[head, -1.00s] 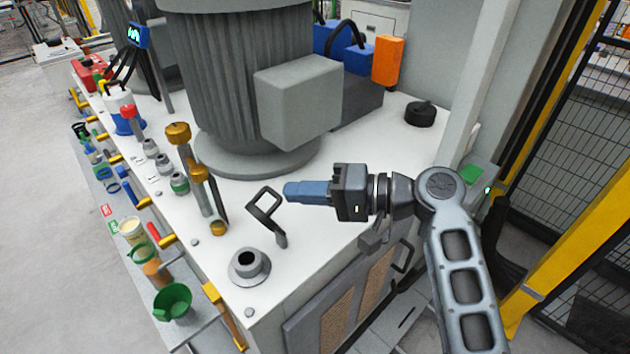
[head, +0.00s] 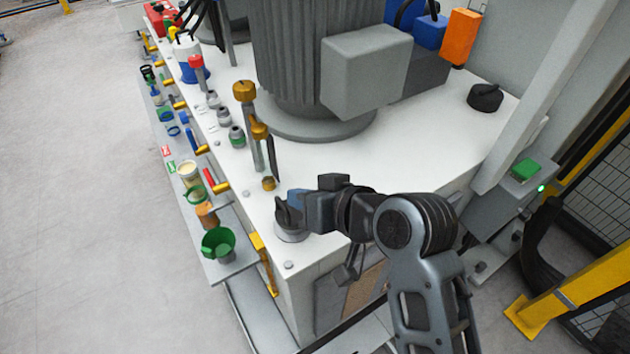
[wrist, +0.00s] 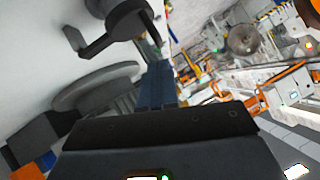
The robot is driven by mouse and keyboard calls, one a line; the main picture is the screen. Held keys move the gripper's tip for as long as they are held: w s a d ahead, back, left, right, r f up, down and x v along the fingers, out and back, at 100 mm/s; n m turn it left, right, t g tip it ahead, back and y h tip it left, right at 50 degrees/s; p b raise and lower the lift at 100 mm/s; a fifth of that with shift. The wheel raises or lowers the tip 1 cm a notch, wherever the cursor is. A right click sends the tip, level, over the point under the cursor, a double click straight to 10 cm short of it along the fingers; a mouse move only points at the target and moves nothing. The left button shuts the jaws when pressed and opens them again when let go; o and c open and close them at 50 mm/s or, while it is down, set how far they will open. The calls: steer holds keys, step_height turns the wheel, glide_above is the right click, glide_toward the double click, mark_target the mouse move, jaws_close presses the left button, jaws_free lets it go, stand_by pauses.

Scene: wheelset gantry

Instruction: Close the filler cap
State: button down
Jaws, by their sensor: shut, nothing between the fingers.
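The filler neck (head: 291,236) is a short grey collar at the near corner of the white tank top. The dark filler cap (head: 285,214), with its handle, now sits over the neck's mouth, which is hidden. I cannot tell if it is fully seated. In the wrist view the cap (wrist: 127,22) and its handle are at the upper left, close to the fingertips. My gripper (head: 294,199) is shut and empty, its blue fingers right at the cap in the head view. Whether they touch it is unclear. The shut fingers also show in the wrist view (wrist: 157,82).
A large ribbed grey motor (head: 305,60) stands behind. Brass-topped posts (head: 244,92) rise to the left of the neck. A green funnel (head: 218,243) sits on the side shelf. A black round knob (head: 486,97) is at the back right.

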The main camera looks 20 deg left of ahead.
steer(key=shift+s+a+f+n+h, duration=0.3)
steer(key=shift+s+a+f, duration=0.3)
steer(key=shift+f, duration=0.25)
steer(key=shift+s+f, duration=0.15)
